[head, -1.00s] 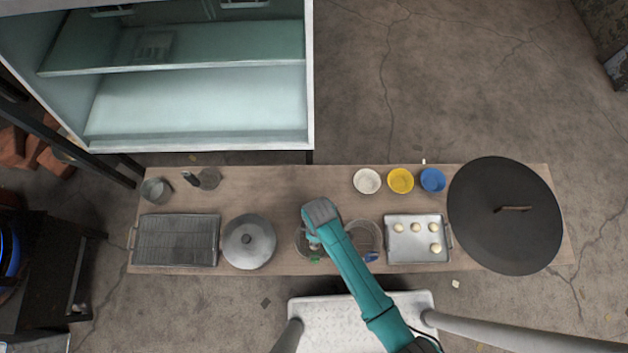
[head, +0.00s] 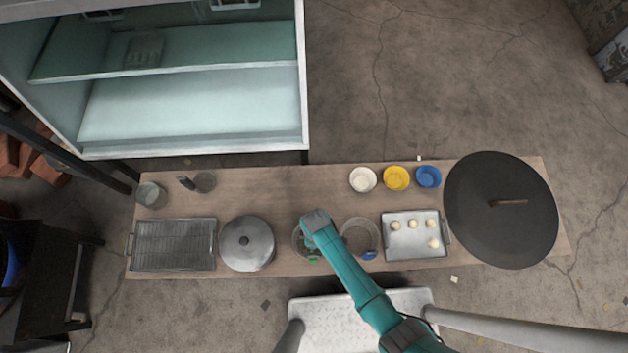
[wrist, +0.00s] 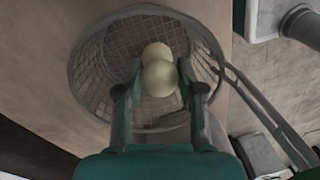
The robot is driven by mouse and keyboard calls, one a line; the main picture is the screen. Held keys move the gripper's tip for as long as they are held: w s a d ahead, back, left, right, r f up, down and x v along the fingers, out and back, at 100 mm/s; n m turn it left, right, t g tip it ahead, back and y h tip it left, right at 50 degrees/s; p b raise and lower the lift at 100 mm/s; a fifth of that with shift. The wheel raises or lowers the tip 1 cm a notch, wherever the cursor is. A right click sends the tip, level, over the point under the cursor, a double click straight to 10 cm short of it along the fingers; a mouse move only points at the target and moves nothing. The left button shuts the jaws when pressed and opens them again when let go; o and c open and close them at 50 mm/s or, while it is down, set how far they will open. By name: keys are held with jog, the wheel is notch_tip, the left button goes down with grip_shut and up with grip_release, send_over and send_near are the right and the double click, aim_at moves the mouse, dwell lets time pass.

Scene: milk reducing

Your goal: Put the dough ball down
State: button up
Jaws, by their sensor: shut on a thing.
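My gripper (wrist: 160,90) is shut on a pale round dough ball (wrist: 160,79), one finger on each side. The held ball is over the wire mesh basket (wrist: 88,72); I cannot tell how high above its bottom it is. A second dough ball (wrist: 156,50) shows just beyond it, within the basket's rim, partly covered by the held one. In the head view my arm covers part of this basket (head: 299,248), and the fingertips and held ball cannot be made out. Several more dough balls (head: 413,224) lie on a metal tray (head: 407,248).
A second mesh basket (head: 354,222) with a blue handle stands just right. A lidded pot (head: 247,255) is close on the left. White (head: 362,180), yellow (head: 397,179) and blue (head: 428,177) bowls stand behind. The table's (head: 270,193) back middle is clear.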

jog(key=shift+f, duration=0.2)
jog(key=o, duration=0.8)
jog(key=shift+f, duration=0.1)
notch_tip(320, 180, up, 13)
jog(key=w, duration=0.1)
jog(key=shift+d+f, duration=0.15)
jog(key=shift+d, duration=0.05)
jog(key=shift+w+a, duration=0.1)
jog(key=shift+w, duration=0.05)
dwell(0.4)
